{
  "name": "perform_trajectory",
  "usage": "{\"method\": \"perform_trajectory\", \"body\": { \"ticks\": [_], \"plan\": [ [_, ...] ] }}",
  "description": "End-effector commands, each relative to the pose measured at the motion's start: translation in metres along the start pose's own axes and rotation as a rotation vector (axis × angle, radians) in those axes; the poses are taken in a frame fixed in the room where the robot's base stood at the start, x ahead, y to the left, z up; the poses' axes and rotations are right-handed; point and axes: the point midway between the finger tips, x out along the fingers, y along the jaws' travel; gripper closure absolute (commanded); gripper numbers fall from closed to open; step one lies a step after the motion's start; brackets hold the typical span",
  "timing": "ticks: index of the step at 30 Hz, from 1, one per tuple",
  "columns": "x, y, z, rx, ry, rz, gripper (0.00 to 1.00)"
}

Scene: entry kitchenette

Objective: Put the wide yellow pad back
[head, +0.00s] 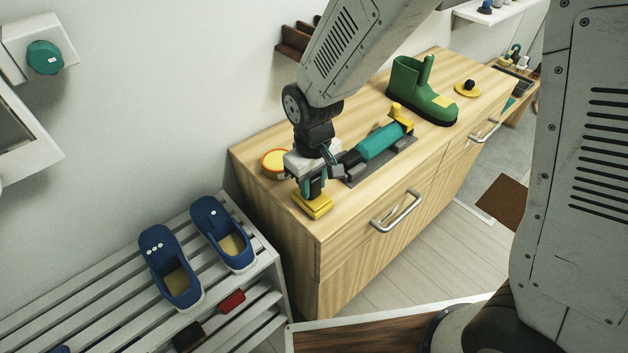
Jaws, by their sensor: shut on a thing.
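The wide yellow pad (313,207) is a flat yellow block at the near left end of the wooden cabinet top (262,141). My gripper (311,189) points down and is shut on the pad from above. The jaws hide part of the pad's upper side. I cannot tell whether the pad touches the cabinet top or is held just above it.
Beside my gripper are a round yellow-and-orange tin (275,161) and a teal tool (383,141) on a dark grey mat (385,165). A green boot (420,91) and a yellow disc (467,90) stand farther back. Blue shoes (170,266) sit on a white slatted rack (110,268).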

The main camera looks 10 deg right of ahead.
Motion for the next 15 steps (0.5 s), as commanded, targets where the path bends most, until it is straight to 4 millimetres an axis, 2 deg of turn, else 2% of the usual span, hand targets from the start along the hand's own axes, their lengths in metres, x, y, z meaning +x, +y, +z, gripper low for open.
{"method": "perform_trajectory", "body": {
  "ticks": [4, 5, 6, 7, 15],
  "plan": [
    [0.0046, 0.001, 0.0004, 0.002, 0.0, 0.0, 0.97],
    [0.0041, 0.0012, 0.0003, 0.002, 0.0, 0.0, 0.61],
    [0.0039, 0.0014, 0.0004, 0.002, 0.001, 0.0, 0.5],
    [0.0039, 0.0015, 0.0005, 0.002, 0.0, 0.0, 0.48],
    [0.0029, 0.0024, 0.0009, 0.004, 0.0, 0.0, 0.48]
  ]
}}
